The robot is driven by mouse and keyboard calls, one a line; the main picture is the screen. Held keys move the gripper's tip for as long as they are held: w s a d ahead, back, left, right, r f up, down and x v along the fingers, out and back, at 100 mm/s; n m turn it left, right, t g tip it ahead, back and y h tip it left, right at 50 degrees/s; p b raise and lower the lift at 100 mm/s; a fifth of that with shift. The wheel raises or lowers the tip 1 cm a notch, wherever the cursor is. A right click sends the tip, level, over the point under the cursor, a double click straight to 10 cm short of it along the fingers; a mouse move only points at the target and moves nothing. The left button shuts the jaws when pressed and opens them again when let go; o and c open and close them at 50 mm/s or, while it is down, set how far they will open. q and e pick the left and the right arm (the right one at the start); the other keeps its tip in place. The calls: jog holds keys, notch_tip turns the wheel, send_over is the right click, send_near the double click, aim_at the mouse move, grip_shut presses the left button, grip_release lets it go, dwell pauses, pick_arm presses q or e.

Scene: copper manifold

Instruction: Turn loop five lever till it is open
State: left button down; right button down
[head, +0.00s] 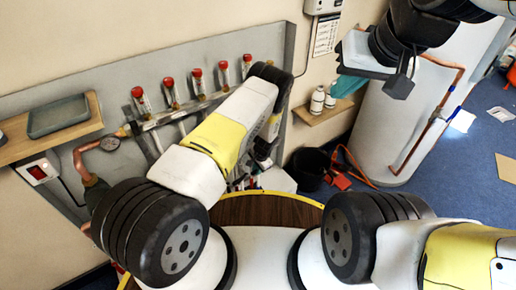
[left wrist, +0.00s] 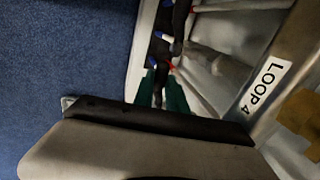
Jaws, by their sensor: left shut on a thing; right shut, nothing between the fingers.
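The copper manifold's grey bar (head: 175,115) runs along the wall panel, with several red-capped gauges above it. In the left wrist view, my left gripper's dark green fingertips (left wrist: 162,88) are shut around a thin dark lever (left wrist: 159,92). Its loop number is not readable there; a label reading LOOP 4 (left wrist: 268,84) shows to the right. In the head view, my left arm's wrist covers the right end of the manifold and hides the lever. My right gripper (head: 392,80) is shut and empty, raised at the upper right before the white tank.
A shelf with a grey tray (head: 58,116) is on the left wall. A white tank (head: 395,130) with copper pipe stands at the right. A black bucket (head: 308,167) is on the floor beside red-handled tools (head: 340,182).

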pick_arm(q)
jog(key=shift+a, duration=0.1)
jog(key=shift+s+a+f+t+h, duration=0.15)
jog(key=shift+f+t+h, duration=0.3)
jog(key=shift+h, duration=0.25)
jog(key=shift+s+a+f+n+t+h, duration=0.1)
jog(key=shift+f+n+t+h, duration=0.2)
jog(key=shift+f+t+h, duration=0.7)
jog(key=shift+t+h, duration=0.2)
jog(key=shift+h, duration=0.15)
jog(key=shift+f+t+h, duration=0.25)
jog(key=shift+t+h, duration=0.2)
jog(key=shift+h, duration=0.2)
jog(key=c, duration=1.3)
grip_release()
jog(key=shift+c, duration=0.2)
